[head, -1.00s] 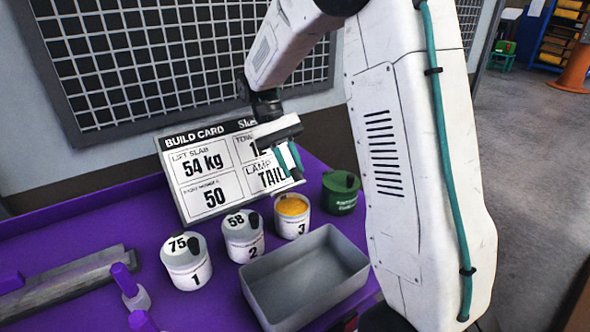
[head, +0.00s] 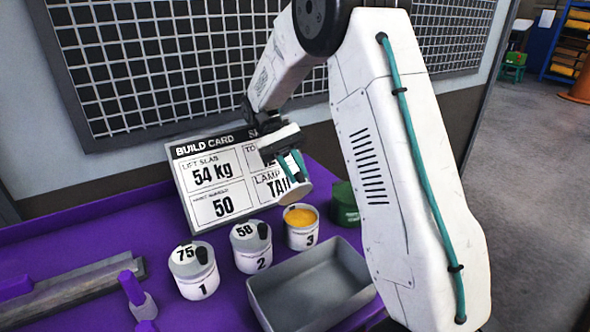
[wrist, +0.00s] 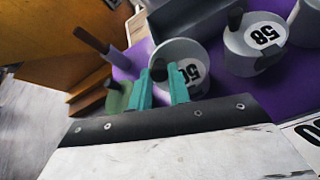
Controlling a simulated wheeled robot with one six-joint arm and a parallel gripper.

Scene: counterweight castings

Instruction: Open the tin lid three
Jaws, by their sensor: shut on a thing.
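Tin three (head: 303,238) stands upright on the purple bench with its top open, showing a yellow-orange filling (head: 300,217). Its grey lid (head: 294,194) is off the tin, tilted in the air above and behind it, in front of the build card. My gripper (head: 290,166) is shut on the lid's dark knob. In the wrist view the teal fingers (wrist: 160,88) close on the knob, and the lid (wrist: 190,52) shows a partly covered "50". Tin three cannot be made out in the wrist view.
Tin two (head: 251,250), lid "58", and tin one (head: 194,272), lid "75", stand to the left. A green tin (head: 344,206) is to the right, partly behind my arm. An empty grey tray (head: 262,300) lies in front. The build card (head: 192,190) leans behind.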

